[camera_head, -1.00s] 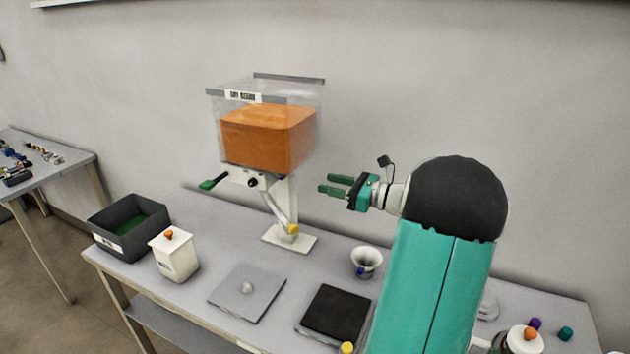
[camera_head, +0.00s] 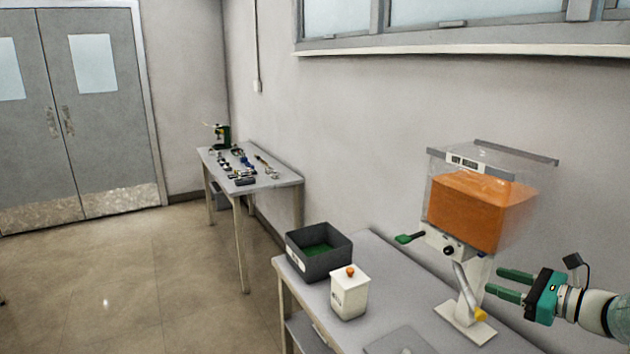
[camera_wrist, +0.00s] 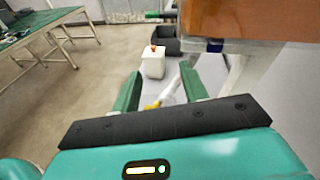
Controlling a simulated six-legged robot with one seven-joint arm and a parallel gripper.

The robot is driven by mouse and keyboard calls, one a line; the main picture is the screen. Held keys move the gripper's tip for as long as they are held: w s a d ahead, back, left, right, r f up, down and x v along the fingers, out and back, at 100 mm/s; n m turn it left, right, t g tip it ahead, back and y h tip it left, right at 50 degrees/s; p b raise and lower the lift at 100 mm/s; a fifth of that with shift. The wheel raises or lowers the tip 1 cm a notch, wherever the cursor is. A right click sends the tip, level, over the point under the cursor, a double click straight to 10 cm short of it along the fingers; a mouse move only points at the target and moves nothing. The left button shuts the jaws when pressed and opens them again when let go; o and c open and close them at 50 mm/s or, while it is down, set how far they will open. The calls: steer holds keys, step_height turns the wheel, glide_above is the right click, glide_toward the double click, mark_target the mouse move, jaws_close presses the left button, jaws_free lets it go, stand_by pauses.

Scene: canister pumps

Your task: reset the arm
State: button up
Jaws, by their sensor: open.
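My gripper (camera_head: 510,285) is at the lower right of the head view, with its two green fingers apart and nothing between them. It points left, just right of the stand of a clear dispenser (camera_head: 468,208) filled with orange material. In the wrist view my gripper (camera_wrist: 162,90) also shows open and empty. The dispenser's orange body (camera_wrist: 250,18) fills the upper right there. A yellow-tipped spout (camera_head: 480,314) sits low on the dispenser's stand. Most of my arm is out of the head view.
A dark bin (camera_head: 320,265) with a green inside and a white canister (camera_head: 349,295) with an orange knob stand on the near table. A grey plate (camera_head: 400,342) is partly cut off. A farther table (camera_head: 285,178) holds small parts. The floor (camera_head: 120,280) at left is clear.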

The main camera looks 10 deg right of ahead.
steer(key=s+a+f+n+g+h, duration=0.15)
steer(key=a+n+g, duration=0.35)
steer(key=a, duration=0.7)
steer(key=s+a+n+g, duration=0.35)
steer(key=a+n, duration=0.45)
steer(key=a, duration=0.5)
steer(key=s+a+n+h, duration=0.6)
steer(key=s+n, duration=0.5)
steer(key=n, duration=0.4)
steer(key=shift+s+a, duration=0.15)
steer(key=shift+a, duration=0.8)
